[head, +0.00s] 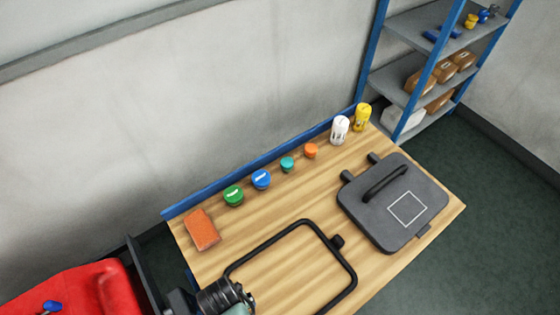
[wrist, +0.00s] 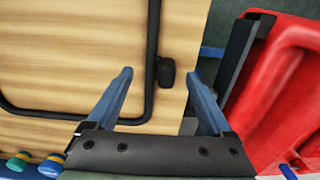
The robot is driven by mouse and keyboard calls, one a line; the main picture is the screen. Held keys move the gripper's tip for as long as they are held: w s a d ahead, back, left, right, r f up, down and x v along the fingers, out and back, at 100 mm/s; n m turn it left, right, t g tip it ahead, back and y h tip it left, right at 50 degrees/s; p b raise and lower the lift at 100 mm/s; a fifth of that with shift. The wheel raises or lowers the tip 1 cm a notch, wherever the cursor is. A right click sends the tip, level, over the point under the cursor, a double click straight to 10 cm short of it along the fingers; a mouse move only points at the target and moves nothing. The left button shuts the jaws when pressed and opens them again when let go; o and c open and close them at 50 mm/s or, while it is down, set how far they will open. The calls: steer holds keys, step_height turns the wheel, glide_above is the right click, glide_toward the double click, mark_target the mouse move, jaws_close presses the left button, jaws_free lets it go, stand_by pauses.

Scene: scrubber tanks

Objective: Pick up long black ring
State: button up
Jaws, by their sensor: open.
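The long black ring (head: 348,268) is a thin, rounded rectangular frame lying on the wooden table, with a small black knob on its right side in the head view. My arm covers its lower left part there. In the wrist view one straight side of the ring (wrist: 153,40) runs between the two blue fingers of my gripper (wrist: 160,75), nearer the left finger. A black knob on the ring also lies between the fingers. My gripper is open and holds nothing. Its fingertips are not clearly visible in the head view.
A grey case (head: 372,222) lies right of the ring. An orange sponge (head: 202,230), several coloured lidded jars, a white bottle (head: 340,130) and a yellow bottle (head: 362,117) line the table's back. A red object (wrist: 275,85) and a black bar (wrist: 235,55) stand beyond the table edge.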

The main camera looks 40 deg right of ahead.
steer(key=shift+f, duration=0.95)
steer(key=c, duration=1.3)
jaws_close()
steer(key=shift+r, duration=0.1)
